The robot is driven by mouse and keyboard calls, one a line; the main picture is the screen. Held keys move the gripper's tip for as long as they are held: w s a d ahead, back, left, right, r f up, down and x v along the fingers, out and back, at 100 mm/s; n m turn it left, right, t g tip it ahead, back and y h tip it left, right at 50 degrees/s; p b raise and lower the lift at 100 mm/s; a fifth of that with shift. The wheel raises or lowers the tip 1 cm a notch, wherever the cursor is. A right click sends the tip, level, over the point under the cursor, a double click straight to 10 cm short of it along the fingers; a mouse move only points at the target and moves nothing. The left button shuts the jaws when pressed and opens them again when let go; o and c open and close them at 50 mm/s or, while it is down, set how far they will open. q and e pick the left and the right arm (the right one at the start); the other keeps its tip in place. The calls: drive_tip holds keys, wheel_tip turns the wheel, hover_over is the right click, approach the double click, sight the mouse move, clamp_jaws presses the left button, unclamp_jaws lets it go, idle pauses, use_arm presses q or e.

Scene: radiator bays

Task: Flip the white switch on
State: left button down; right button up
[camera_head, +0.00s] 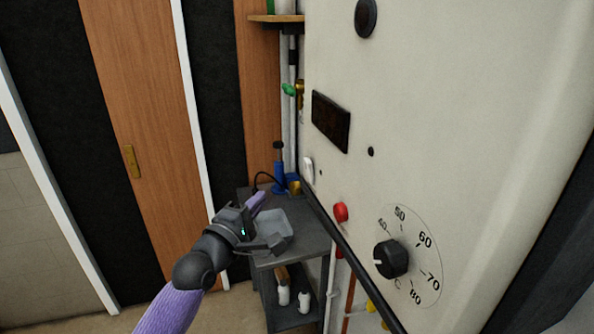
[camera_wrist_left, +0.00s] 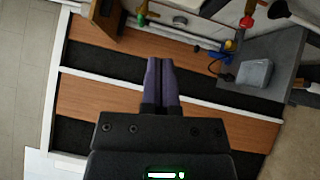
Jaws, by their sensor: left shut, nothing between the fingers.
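The white switch (camera_head: 308,170) is a small white piece low on the left part of the cream boiler front in the head view. I cannot tell which way it is set. My left gripper (camera_head: 262,196) is to the left of and a little below the switch in the picture, apart from it. Its purple fingers are shut with nothing between them, and they show pressed together in the left wrist view (camera_wrist_left: 160,62). I cannot make out the switch in the left wrist view. My right gripper is not in view.
The boiler front holds a black temperature dial (camera_head: 391,259), a red knob (camera_head: 340,212) and a dark display (camera_head: 331,121). A grey cart (camera_head: 312,240) with a tray and a blue tool (camera_head: 279,177) stands below and behind my left gripper. Wooden doors (camera_head: 140,120) are at the left.

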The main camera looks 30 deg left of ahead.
sight(309, 171)
use_arm(q)
drive_tip(key=w+d+r+p, duration=0.1)
drive_tip(key=w+d+p, duration=0.1)
drive_tip(key=w, duration=0.8)
drive_tip(key=shift+w+r, duration=0.25)
drive_tip(key=shift+w, duration=0.15)
